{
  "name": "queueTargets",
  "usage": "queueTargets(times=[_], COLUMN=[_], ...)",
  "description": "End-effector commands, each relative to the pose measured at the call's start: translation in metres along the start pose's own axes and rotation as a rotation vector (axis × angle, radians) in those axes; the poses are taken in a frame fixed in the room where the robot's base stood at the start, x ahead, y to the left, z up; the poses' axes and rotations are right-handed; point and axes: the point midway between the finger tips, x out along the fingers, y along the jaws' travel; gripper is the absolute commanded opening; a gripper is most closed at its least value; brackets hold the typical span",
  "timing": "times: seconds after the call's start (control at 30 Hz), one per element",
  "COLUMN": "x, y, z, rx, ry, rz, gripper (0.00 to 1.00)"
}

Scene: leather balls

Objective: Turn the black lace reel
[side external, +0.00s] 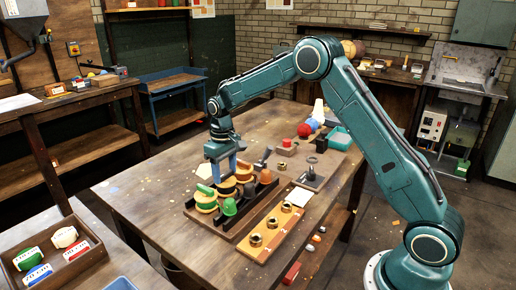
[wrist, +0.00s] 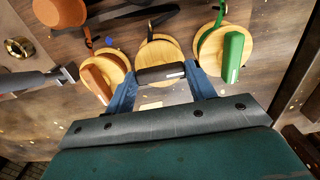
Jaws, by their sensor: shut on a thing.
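The black lace reel (wrist: 158,50) is the middle of three wooden reels in the wrist view, with a black strip leading away from it. Its black handle (wrist: 161,74) lies between the blue fingers of my gripper (wrist: 163,76), which is shut on it. The orange lace reel (wrist: 112,64) is on its left and the green lace reel (wrist: 210,66), with a green handle (wrist: 232,57), on its right. In the side view my gripper (side external: 224,178) points down over the reel rack (side external: 205,225), and its fingers partly hide the middle reel.
An orange cup-like piece (wrist: 60,12) and a brass ring (wrist: 18,47) lie near the reels. In the side view, a wooden board (side external: 258,250) with brass rings is right of the rack. A lever stand (side external: 311,180) and a teal tray (side external: 340,138) are farther back.

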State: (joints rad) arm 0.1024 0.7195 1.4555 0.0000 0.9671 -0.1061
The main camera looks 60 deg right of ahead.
Motion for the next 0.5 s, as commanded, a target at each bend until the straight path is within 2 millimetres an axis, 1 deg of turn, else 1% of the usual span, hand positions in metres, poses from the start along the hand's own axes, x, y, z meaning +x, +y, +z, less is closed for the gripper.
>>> queueTargets(times=[0.27,0.5], x=[-0.0011,-0.0012], y=[0.0001,0.0001], z=[-0.0003,-0.0004], rx=[0.216,0.443], ry=[0.002,0.002], rz=[0.000,0.000], gripper=[0.32,0.32])
